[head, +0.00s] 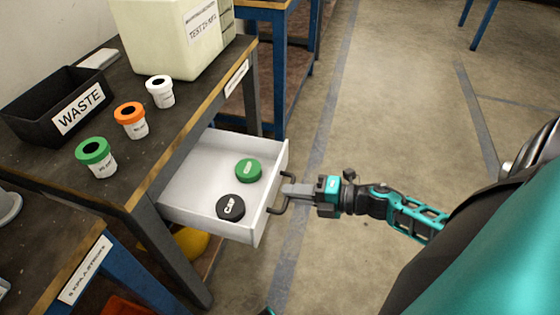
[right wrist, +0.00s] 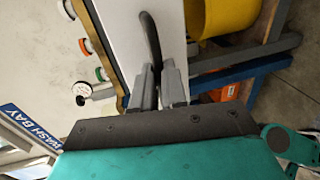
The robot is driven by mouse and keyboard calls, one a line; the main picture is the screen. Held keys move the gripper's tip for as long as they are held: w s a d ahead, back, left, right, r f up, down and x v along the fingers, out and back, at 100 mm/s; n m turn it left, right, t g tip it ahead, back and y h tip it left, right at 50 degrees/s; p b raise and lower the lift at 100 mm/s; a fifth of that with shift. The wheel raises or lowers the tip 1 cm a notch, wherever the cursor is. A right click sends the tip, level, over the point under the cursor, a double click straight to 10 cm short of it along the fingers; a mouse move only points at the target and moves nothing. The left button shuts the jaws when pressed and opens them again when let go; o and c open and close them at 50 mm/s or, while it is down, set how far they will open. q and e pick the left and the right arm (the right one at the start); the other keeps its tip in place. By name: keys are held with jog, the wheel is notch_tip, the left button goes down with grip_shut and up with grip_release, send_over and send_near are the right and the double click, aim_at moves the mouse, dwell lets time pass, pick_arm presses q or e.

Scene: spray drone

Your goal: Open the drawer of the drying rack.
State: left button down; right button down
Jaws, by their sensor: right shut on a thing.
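The white drawer (head: 190,198) is pulled out from under the dark tabletop, and its inside is visible. A green cap (head: 248,170) and a black cap (head: 231,207) lie in it. My right gripper (head: 290,189) is shut on the dark drawer handle (head: 276,208) at the drawer's front. In the right wrist view the fingers (right wrist: 160,90) close around the handle (right wrist: 150,40), with the white drawer front (right wrist: 117,40) behind. My left gripper is not in view.
On the tabletop (head: 150,130) stand a black WASTE bin (head: 30,119), a large cream container (head: 165,30), and white (head: 160,92), orange (head: 131,120) and green-rimmed (head: 97,157) cups. A yellow object (head: 190,243) is below the drawer. The floor (head: 400,110) to the right is clear.

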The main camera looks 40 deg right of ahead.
jog(key=shift+s+d, duration=0.2)
jog(key=c, duration=1.2)
grip_release()
jog(key=p+v, duration=0.2)
jog(key=v, duration=1.1)
jog(key=shift+w+a, duration=0.1)
jog(key=shift+a, duration=0.05)
